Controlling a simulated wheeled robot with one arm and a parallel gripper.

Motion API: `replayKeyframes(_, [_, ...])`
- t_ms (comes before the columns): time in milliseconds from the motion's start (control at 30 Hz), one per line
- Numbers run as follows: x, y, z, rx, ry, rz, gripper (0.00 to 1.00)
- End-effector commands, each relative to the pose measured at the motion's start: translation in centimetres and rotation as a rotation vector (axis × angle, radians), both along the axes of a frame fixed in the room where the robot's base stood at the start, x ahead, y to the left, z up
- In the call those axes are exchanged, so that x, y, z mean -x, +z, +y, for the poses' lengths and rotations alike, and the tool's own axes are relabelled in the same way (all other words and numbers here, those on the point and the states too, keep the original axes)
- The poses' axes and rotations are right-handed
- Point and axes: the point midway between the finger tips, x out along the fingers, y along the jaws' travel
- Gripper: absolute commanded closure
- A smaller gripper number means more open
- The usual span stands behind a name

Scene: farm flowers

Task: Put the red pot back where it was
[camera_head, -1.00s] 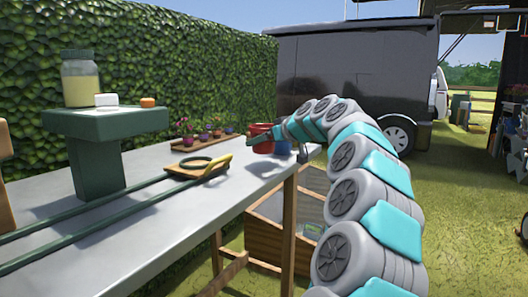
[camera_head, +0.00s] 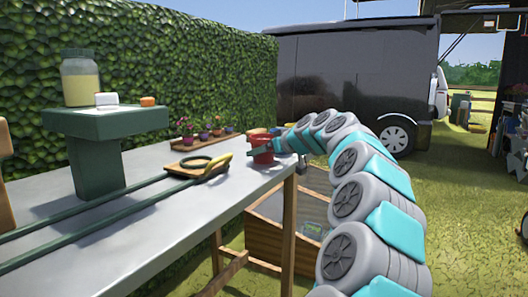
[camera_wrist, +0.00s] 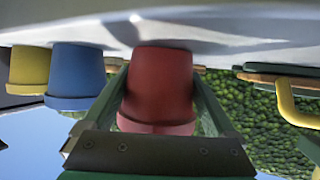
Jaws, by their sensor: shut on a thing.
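The red pot (camera_head: 262,152) is at the far right end of the grey table, at my arm's end. In the wrist view, which is upside down, the red pot (camera_wrist: 160,85) is upright between the two green fingers of my gripper (camera_wrist: 162,100). My gripper is shut on it. The pot's base is at or very close to the tabletop; I cannot tell if it touches. A blue pot (camera_wrist: 76,75) and a yellow pot (camera_wrist: 29,68) stand beside it in the wrist view.
A wooden board with a green ring and yellow handle (camera_head: 219,161) lies on the table (camera_head: 170,230). Behind it is a tray of small potted flowers (camera_head: 203,139). A green stand (camera_head: 95,122) holds a jar (camera_head: 80,80). A wooden planter box (camera_head: 275,240) is below the table.

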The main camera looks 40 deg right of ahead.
Motion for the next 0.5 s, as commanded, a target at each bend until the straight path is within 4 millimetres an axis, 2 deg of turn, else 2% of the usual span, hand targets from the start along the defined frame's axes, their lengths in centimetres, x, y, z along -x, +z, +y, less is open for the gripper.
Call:
replayKeyframes(100, [0.00, -0.31, 0.00, 0.000, 0.000, -0.001, 0.94])
replayKeyframes(133, [0.00, -0.30, -0.01, 0.000, -0.001, -0.001, 0.08])
replayKeyframes(200, [0.01, -0.20, -0.02, 0.000, -0.001, -0.001, 0.00])
replayKeyframes(500, [0.00, 0.02, -0.02, 0.000, 0.000, 0.000, 0.00])
